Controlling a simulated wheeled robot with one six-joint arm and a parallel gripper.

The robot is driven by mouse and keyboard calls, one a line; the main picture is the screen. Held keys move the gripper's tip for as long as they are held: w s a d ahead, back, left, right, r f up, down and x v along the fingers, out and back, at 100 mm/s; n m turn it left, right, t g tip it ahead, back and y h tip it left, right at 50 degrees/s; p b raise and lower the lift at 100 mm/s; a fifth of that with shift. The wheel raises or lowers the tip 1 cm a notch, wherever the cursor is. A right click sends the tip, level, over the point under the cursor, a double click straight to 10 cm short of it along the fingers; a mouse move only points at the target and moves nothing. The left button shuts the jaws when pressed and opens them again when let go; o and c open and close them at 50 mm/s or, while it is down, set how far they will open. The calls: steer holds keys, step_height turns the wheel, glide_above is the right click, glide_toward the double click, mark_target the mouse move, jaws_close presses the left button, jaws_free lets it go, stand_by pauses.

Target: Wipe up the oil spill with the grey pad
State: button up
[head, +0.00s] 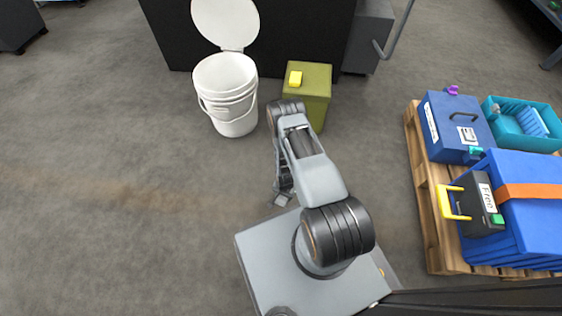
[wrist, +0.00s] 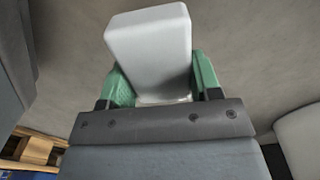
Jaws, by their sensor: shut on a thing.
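The grey pad (wrist: 150,45) is a pale block held between the green fingers of my gripper (wrist: 162,82) in the wrist view. The gripper is shut on it, and the pad sticks out past the fingertips. In the head view the pad (head: 283,200) shows as a small pale piece low beside my base, partly hidden by my arm. I see no clear oil spill; a faint brownish patch (head: 120,192) lies on the floor at left, and I cannot tell if it is oil.
A white bucket (head: 232,113) with its lid raised stands at the back, beside an olive bin (head: 308,90) with a yellow block (head: 295,78) on top. A wooden pallet (head: 421,185) with blue cases (head: 458,128) is at right. The floor at left is clear.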

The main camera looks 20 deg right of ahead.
steer(key=shift+r+p, duration=0.6)
steer(key=shift+r, duration=0.55)
